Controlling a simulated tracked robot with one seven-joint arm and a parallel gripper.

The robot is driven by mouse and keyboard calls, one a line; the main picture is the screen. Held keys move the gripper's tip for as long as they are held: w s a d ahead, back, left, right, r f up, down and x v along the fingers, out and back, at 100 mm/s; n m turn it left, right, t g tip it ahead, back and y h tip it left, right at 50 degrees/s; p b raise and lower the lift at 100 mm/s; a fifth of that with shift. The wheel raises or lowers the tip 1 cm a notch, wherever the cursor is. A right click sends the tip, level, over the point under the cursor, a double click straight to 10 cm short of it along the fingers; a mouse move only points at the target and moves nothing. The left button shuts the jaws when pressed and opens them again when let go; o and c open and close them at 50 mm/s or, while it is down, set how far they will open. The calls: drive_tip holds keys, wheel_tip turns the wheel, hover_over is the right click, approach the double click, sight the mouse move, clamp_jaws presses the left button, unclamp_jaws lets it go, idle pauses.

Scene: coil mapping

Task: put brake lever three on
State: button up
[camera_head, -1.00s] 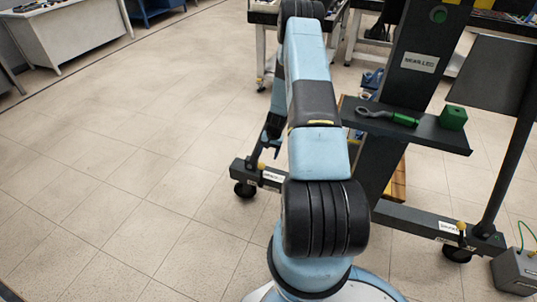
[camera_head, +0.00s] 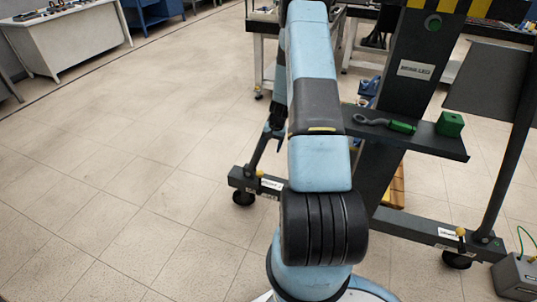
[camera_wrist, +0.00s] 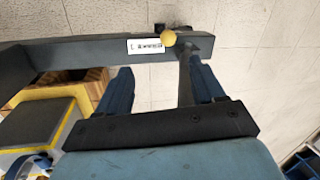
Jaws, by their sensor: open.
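A yellow ball knob (camera_wrist: 168,38) of a brake lever shows at the top of the wrist view, next to a white label (camera_wrist: 146,46) on a dark beam (camera_wrist: 82,50). In the head view, yellow knobs stand at the left end (camera_head: 260,173) and right end (camera_head: 461,232) of the stand's base. The label numbers are unreadable, so I cannot tell which is brake lever three. My gripper (camera_wrist: 162,85) is open; its two blue fingers point at the beam, with a dark strut (camera_wrist: 186,80) seen between them. The knob is apart from both fingers. In the head view my arm partly hides the gripper.
The dark stand has a shelf (camera_head: 440,145) holding a green-handled tool (camera_head: 401,127) and a green block (camera_head: 449,124). A grey box (camera_head: 516,276) stands at the lower right. A yellow-edged crate (camera_wrist: 35,120) lies at left in the wrist view. Floor (camera_head: 110,160) at left is clear.

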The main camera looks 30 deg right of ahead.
drive_tip(key=v, duration=0.4)
drive_tip(key=shift+r, duration=0.1)
